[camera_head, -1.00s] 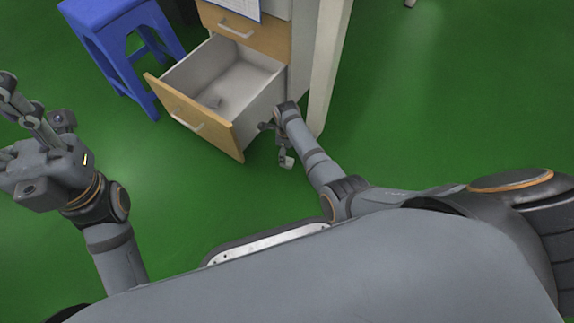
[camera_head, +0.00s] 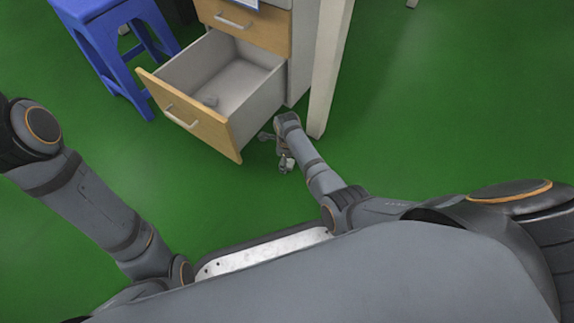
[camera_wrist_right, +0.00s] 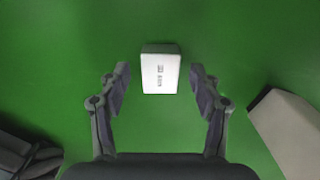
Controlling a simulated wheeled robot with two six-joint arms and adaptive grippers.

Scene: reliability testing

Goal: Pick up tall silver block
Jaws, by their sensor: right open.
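A block (camera_wrist_right: 160,74) with a white printed face and a grey side shows in the right wrist view against the green floor. It lies between and just beyond the fingertips of my right gripper (camera_wrist_right: 160,82), which is open with a gap on each side of the block.
The open drawer (camera_head: 192,112) with a wooden front juts from the cabinet (camera_head: 272,25). A pale table leg (camera_head: 328,75) stands right of it. A blue stool (camera_head: 113,45) is at upper left. Green floor is clear at right. A pale grey shape (camera_wrist_right: 288,130) is at right in the wrist view.

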